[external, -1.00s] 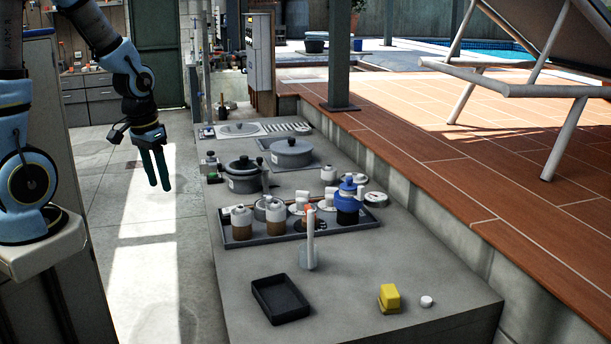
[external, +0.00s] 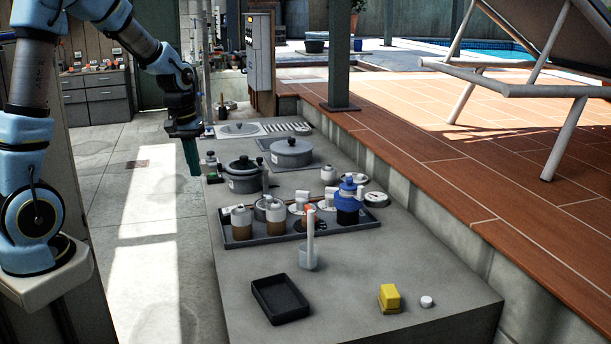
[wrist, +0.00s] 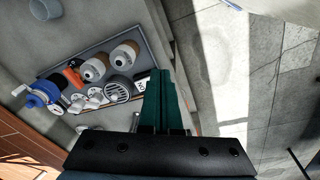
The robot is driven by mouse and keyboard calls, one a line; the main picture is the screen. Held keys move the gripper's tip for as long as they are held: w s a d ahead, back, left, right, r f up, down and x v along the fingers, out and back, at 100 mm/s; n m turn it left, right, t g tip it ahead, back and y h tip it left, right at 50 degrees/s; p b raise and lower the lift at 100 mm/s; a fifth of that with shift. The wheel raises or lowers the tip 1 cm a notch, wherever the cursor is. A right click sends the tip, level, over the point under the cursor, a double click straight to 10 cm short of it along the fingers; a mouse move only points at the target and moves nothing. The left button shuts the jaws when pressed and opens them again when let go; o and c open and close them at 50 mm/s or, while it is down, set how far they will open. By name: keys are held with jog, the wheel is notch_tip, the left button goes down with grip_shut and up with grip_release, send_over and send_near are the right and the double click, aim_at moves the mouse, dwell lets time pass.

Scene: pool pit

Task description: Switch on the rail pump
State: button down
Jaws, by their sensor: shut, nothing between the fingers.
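No part in view is plainly labelled as the rail pump. The wrist view shows the blue unit (wrist: 42,94) at the left and the tray rim (wrist: 152,52). A small dark control-like piece (external: 211,165) stands at the counter's left edge; its details are too small to tell. My gripper (external: 194,170), with dark green fingers, is shut and empty just left of that piece, pointing down. Its fingers (wrist: 165,100) also show in the wrist view.
Two lidded grey pots (external: 243,180) (external: 291,153) stand behind the tray. An upright white post (external: 310,240), a black bin (external: 280,299) and a yellow block (external: 389,298) are nearer. The floor left of the counter (external: 145,250) is clear.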

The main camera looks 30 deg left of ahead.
jog(key=w+n+b, duration=0.5)
jog(key=w+b, duration=0.2)
jog(key=w, duration=0.6)
jog(key=shift+w+f+h, duration=0.3)
jog(key=shift+w, duration=0.05)
jog(key=shift+f, duration=0.1)
jog(key=f+p, duration=0.1)
jog(key=f, duration=0.3)
jog(key=w+d+f+p, duration=0.1)
jog(key=f, duration=0.4)
jog(key=f+p, duration=0.1)
jog(key=f, duration=0.3)
jog(key=shift+w+d+f, duration=0.15)
jog(key=shift+f, duration=0.25)
jog(key=shift+d+p, duration=0.1)
jog(key=shift+p, duration=0.4)
jog(key=shift+w+f+g, duration=0.1)
jog(key=shift+f+g, duration=0.1)
jog(key=shift+g, duration=0.1)
jog(key=shift+r, duration=0.1)
jog(key=shift+s+a+r, duration=0.25)
jog(key=shift+s+a, duration=0.3)
